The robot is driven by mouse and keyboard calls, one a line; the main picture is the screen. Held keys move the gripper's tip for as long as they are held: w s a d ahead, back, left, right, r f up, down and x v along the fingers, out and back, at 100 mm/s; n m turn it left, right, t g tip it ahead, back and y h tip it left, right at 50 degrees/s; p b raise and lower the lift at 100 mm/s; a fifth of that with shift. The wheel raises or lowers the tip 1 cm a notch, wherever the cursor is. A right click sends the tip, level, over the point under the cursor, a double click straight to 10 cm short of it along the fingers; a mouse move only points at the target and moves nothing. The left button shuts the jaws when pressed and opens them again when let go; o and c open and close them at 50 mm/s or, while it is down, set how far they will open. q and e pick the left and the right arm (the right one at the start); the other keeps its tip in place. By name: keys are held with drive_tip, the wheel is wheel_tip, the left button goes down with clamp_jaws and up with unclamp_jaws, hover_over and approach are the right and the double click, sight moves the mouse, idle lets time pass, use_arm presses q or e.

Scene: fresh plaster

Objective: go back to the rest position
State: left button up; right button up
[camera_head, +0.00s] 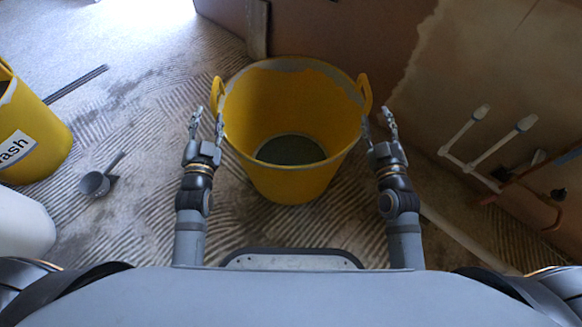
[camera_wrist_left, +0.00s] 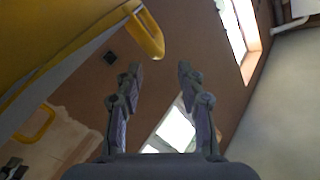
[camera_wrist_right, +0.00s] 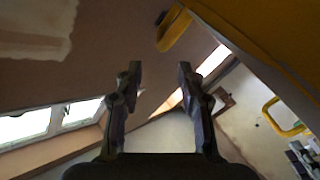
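In the head view my left gripper (camera_head: 207,123) is just left of a yellow tub (camera_head: 285,182), near the tub's left handle. My right gripper (camera_head: 377,125) is just right of the tub, near its right handle. In the left wrist view the left fingers (camera_wrist_left: 160,85) stand apart with nothing between them, and a yellow handle (camera_wrist_left: 146,32) is above them. In the right wrist view the right fingers (camera_wrist_right: 160,85) are also apart and empty, with a yellow handle (camera_wrist_right: 174,28) above. Both grippers are clear of the handles.
The tub holds dark greenish material (camera_head: 290,150). A second yellow tub (camera_head: 38,140) labelled "ash" in part, a grey scoop (camera_head: 97,182) and a white container (camera_head: 22,225) are at left. White pipes (camera_head: 465,140) stand at right by the brown wall. Ridged floor lies between.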

idle(0.5)
